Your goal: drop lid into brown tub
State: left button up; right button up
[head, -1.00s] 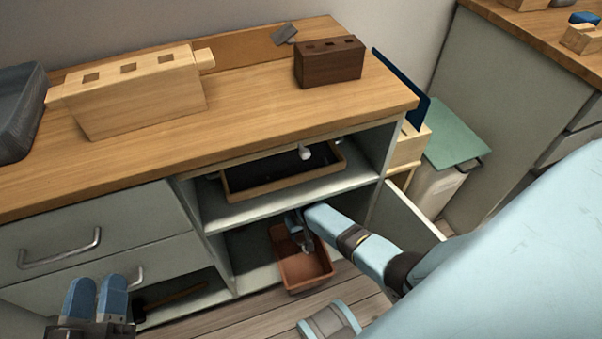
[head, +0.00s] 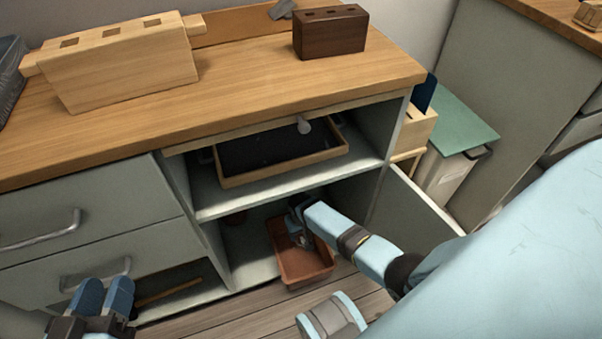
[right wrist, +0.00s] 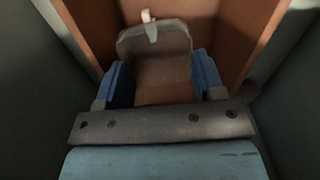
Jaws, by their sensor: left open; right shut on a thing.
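The brown tub (head: 306,272) stands on the floor of the lower cupboard compartment, its front end sticking out. My right gripper (head: 301,236) is at the tub's back part, low over or inside it. In the right wrist view the brown tub walls (right wrist: 242,45) rise on both sides of my right gripper (right wrist: 163,82). It is shut on a greyish, round-cornered flat lid (right wrist: 155,42) with a small pale tab. The lid is hard to make out in the head view. My left gripper (head: 104,298) is open and empty, in front of the drawers at lower left.
A shelf above the tub holds a wood-rimmed dark tray (head: 280,155). The open cupboard door (head: 415,215) stands right of my right arm. A pale wooden block (head: 120,62) and a dark brown block (head: 330,33) sit on the counter. A green-topped bin (head: 455,130) stands at right.

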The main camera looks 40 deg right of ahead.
jog(key=o, duration=0.9)
jog(key=shift+o, duration=0.2)
notch_tip(320, 180, up, 8)
jog(key=p, duration=0.4)
jog(key=shift+f+p, duration=0.2)
jog(key=shift+p, duration=0.15)
pick_arm(q)
jog(key=r+t, duration=0.1)
jog(key=r, duration=0.1)
jog(key=r+n+t, duration=0.1)
jog(key=r, duration=0.2)
jog(key=shift+s+a+r, duration=0.1)
jog(key=shift+s+r, duration=0.1)
jog(key=shift+r, duration=0.1)
pick_arm(e)
jog(key=shift+s+f, duration=0.1)
